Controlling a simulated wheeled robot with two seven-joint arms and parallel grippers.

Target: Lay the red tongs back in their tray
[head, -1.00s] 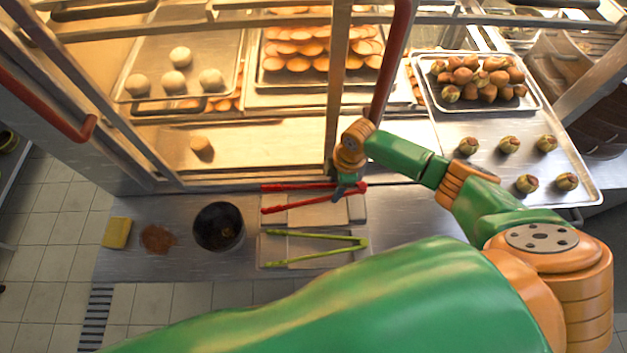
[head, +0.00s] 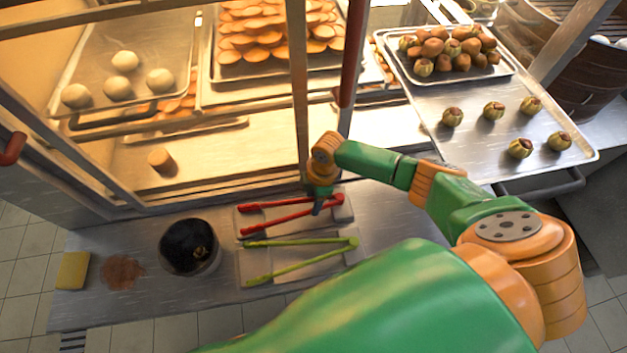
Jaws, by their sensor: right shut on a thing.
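The red tongs (head: 285,203) lie at or just above a small metal tray (head: 328,215) on the steel counter, in front of the glass case. Their open arms point left and their joined end is at the right. My right gripper (head: 319,207) is shut on the red tongs near that joined end, reaching down from above. Whether the tongs touch the tray floor I cannot tell. Green tongs (head: 300,262) lie in a second tray (head: 250,268) just in front. My left gripper is not in view.
A dark pot (head: 190,247), a reddish-brown patch (head: 121,272) and a yellow sponge (head: 73,270) are on the counter to the left. The case's upright post (head: 298,90) stands close behind my right gripper. A large tray with buns (head: 505,165) is at the right.

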